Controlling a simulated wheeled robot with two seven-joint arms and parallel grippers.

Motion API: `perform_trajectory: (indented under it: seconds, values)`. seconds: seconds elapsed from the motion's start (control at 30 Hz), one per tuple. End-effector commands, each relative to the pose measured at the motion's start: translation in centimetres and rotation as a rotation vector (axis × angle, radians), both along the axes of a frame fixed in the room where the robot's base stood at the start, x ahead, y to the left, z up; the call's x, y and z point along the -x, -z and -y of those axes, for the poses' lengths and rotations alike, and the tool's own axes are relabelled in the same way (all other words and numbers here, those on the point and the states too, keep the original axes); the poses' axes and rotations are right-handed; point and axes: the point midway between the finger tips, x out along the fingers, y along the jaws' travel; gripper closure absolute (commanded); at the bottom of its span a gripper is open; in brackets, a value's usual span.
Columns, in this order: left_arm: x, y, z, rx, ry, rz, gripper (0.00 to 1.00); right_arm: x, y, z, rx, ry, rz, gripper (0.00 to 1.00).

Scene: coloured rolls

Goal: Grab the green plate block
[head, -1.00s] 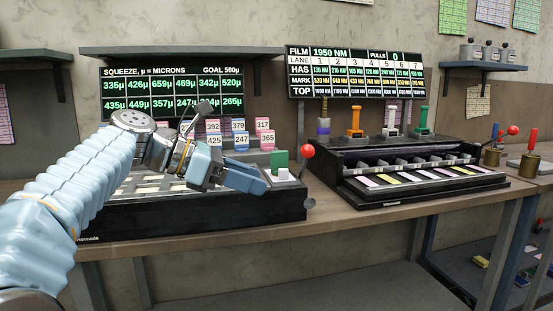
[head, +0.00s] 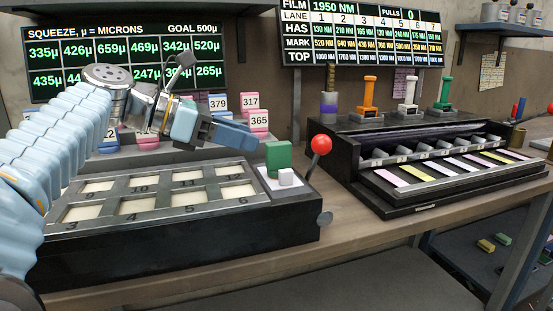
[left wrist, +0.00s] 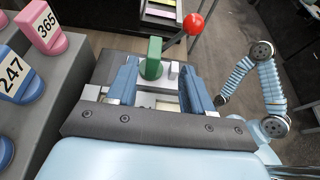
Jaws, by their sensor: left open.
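My left gripper (head: 246,139) is open and empty, above and to the left of the green block in the head view. Its two blue fingers (left wrist: 160,80) are apart in the left wrist view. The head view does not show my right gripper; a blue arm (left wrist: 270,92) shows at the right of the left wrist view.
A red-knobbed lever (head: 321,145) stands close right of the green block. The press's numbered tray (head: 150,213) lies left. Pink and blue numbered blocks (head: 257,120) stand behind. A second black machine (head: 440,170) with coloured stamps is to the right. Bench wood is bare between the machines.

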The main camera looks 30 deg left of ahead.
Motion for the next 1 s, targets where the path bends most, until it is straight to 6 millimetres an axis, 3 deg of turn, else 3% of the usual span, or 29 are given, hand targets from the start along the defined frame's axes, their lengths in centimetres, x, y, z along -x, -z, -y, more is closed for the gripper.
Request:
perform_trajectory:
  seconds: [0.2,0.37,0.6,0.97,1.0]
  values:
    - [-2.9,1.7,2.4,0.001,0.001,-0.003,0.49,0.0,0.4,0.0,0.000,0.001,0.001,0.33]
    - [-3.8,2.1,3.1,-0.001,0.000,-0.002,0.49,0.0,0.4,0.0,0.000,0.000,0.001,0.33]
    - [-6.8,3.4,4.7,0.000,0.001,-0.003,0.49,0.0,0.5,0.0,0.000,0.000,0.001,0.33]
    - [-7.7,3.8,5.5,0.000,-0.001,0.000,0.49,0.0,0.5,0.0,0.000,0.000,0.001,0.33]
    - [-7.7,3.8,5.5,0.000,-0.001,0.000,0.55,0.0,0.5,0.0,0.000,0.000,0.001,0.33]
